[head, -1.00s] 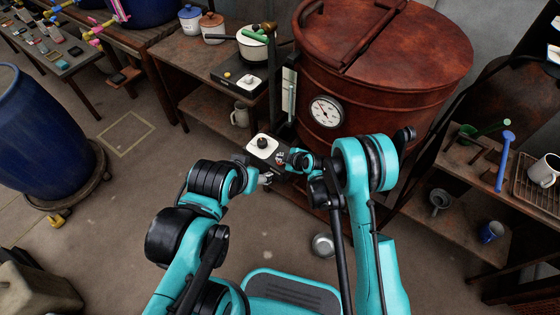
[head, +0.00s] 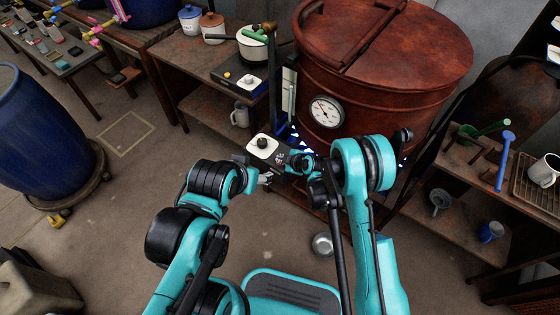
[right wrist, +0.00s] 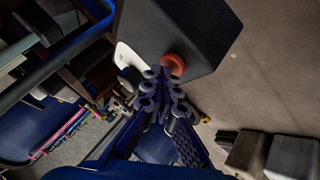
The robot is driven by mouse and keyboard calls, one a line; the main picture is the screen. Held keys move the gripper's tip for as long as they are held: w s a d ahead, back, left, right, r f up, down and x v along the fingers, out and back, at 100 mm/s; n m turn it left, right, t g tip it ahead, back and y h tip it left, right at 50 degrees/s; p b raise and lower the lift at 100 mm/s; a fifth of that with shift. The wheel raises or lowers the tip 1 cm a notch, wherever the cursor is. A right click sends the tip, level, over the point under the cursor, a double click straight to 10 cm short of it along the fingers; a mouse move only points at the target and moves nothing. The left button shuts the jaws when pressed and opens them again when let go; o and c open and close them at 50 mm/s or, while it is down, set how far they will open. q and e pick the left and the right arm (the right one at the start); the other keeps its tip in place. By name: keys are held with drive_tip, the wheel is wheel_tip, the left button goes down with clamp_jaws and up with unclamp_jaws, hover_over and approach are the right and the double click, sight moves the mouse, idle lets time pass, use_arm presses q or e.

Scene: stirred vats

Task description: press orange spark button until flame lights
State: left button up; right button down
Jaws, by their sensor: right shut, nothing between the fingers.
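The control box (head: 266,149), with a white top and a black knob (head: 262,143), stands in front of the rust-red vat (head: 385,60). The orange spark button (right wrist: 172,64) sticks out of the dark box side in the right wrist view. My right gripper (right wrist: 164,75) is shut and empty, its fingertips right against or very close to the button; exact contact is hard to tell. Blue flames (head: 292,133) show low beside and under the vat. My left gripper (head: 266,178) is just below the box, small and partly hidden, so its jaws are unclear.
A round dial (head: 325,112) is on the vat's front. A bench with a hob and pot (head: 252,48) stands behind left. A blue barrel (head: 40,135) is at the left, a shelf with a mug (head: 545,168) at the right.

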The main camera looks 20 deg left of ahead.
drive_tip(key=shift+r+p, duration=0.3)
drive_tip(key=shift+r, duration=0.55)
drive_tip(key=shift+r+p, duration=1.3)
drive_tip(key=shift+r, duration=1.2)
